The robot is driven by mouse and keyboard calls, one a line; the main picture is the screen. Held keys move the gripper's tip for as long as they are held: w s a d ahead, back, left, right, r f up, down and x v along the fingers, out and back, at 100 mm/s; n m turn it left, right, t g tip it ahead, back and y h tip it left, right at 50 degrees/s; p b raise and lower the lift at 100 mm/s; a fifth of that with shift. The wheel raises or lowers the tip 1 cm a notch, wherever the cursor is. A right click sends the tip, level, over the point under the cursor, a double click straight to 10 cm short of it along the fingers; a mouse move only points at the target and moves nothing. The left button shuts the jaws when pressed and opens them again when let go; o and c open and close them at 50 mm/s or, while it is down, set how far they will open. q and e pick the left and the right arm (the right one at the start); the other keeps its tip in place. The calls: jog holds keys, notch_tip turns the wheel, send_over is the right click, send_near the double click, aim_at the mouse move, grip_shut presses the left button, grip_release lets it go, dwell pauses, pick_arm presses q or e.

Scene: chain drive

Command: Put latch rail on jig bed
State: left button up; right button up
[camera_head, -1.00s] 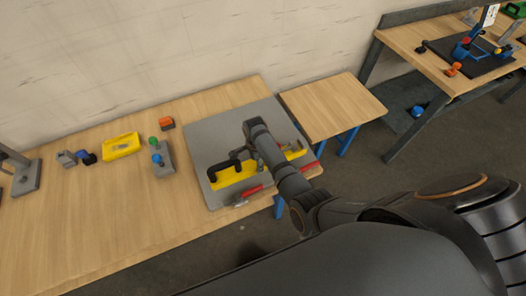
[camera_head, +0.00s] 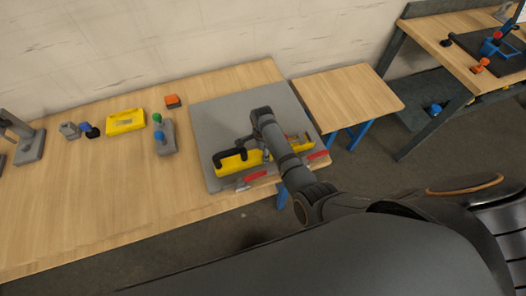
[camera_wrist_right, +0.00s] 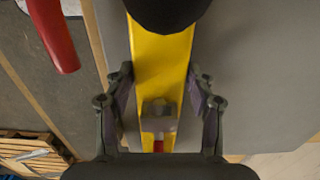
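The latch rail (camera_head: 235,167) is the long yellow bar with a black handle (camera_head: 229,158). It lies over the grey jig bed (camera_head: 216,118) near its front edge; I cannot tell whether it rests fully on it. My right gripper (camera_wrist_right: 161,72) has one finger on each side of the yellow rail (camera_wrist_right: 161,50) in the wrist view, with the tips against its edges. In the head view my right arm hides the middle of the rail and the fingers. My left gripper is not in view.
Red handles (camera_head: 251,181) lie along the front edge of the bed. To the left are a grey block with green and blue knobs (camera_head: 165,138), an orange block (camera_head: 172,101) and a yellow case (camera_head: 126,122). A bare side table (camera_head: 348,95) stands at the right.

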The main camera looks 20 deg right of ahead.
jog(key=shift+o, duration=1.3)
jog(key=shift+d, duration=0.1)
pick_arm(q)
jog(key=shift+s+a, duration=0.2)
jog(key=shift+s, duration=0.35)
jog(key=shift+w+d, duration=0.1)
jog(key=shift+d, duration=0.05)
pick_arm(e)
notch_tip(320, 180, up, 7)
jog(key=p, duration=0.6)
jog(key=shift+w+f, duration=0.15)
jog(key=shift+f, duration=0.05)
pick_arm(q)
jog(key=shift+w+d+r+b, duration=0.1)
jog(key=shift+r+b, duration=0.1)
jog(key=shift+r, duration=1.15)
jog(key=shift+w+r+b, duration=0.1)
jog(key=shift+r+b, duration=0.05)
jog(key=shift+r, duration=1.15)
pick_arm(e)
jog(key=shift+r, duration=2.8)
